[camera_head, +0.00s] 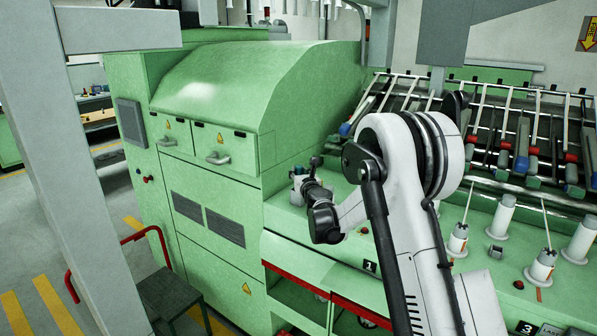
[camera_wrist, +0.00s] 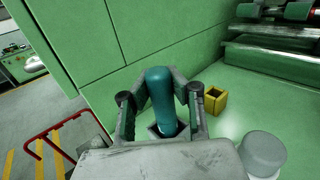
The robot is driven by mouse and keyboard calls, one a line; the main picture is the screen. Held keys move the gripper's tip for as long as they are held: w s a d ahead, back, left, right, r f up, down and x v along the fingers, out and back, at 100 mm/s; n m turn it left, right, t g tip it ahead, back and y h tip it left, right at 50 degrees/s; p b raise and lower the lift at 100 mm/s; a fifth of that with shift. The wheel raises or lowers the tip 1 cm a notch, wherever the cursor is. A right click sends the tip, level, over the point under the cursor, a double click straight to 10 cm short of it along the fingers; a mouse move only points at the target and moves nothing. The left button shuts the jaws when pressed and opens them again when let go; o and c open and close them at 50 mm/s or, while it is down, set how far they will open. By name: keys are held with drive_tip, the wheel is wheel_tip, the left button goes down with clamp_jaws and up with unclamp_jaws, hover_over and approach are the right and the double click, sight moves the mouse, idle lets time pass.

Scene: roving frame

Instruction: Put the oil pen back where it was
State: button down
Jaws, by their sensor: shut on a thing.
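The oil pen appears to be the teal, round-ended cylinder (camera_wrist: 160,88) in the wrist view. My gripper (camera_wrist: 160,98) is shut on it, with one finger on each side, and the pen stands roughly upright in the picture. A grey square-edged shape surrounds the pen's lower end; I cannot tell whether it is a holder or part of my gripper. A yellow square open-topped holder (camera_wrist: 215,100) stands to the right of the pen on the green surface and looks empty. In the head view my gripper (camera_head: 304,180) is over the machine's green ledge, beside the tall housing, and the pen is hardly visible.
The green machine housing (camera_head: 215,110) rises close to the left of my gripper. A grey round knob (camera_wrist: 262,152) is near, lower right in the wrist view. Sloping bars (camera_head: 480,120) lie behind.

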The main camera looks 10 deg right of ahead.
drive_tip(key=shift+f, duration=0.2)
drive_tip(key=c, duration=1.7)
unclamp_jaws()
drive_tip(key=shift+c, duration=0.2)
drive_tip(key=shift+r, duration=0.1)
